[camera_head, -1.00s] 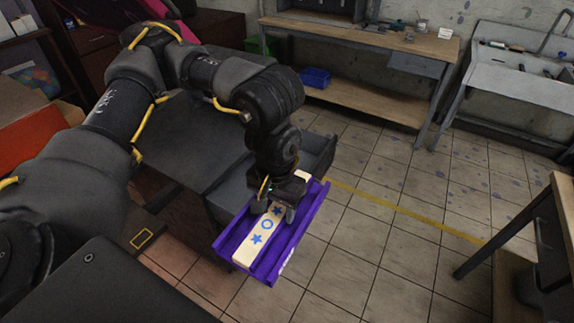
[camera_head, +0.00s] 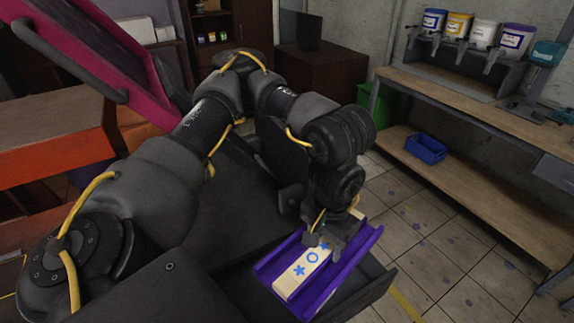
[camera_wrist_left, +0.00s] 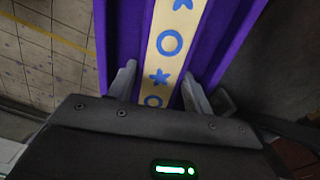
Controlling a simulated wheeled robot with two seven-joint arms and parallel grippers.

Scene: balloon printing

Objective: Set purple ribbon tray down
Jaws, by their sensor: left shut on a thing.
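The purple ribbon tray (camera_head: 349,262) is a long purple channel with a cream strip (camera_head: 301,272) along its middle, printed with blue stars and rings. My left gripper (camera_head: 325,238) is shut on it from above and holds it over the dark grey open drawer or bin at the lower middle. In the left wrist view the tray (camera_wrist_left: 122,35) runs away from my left gripper (camera_wrist_left: 158,88), whose two grey fingers lie on either side of the cream strip. The tray's far end is partly hidden by the gripper. My right gripper is out of view.
A workbench (camera_head: 450,88) with several coloured pots stands at the right, with a blue bin (camera_head: 426,148) on its lower shelf. A green bin (camera_head: 378,104) is behind my arm. An orange box (camera_head: 45,150) is at the left. Tiled floor is clear at the right.

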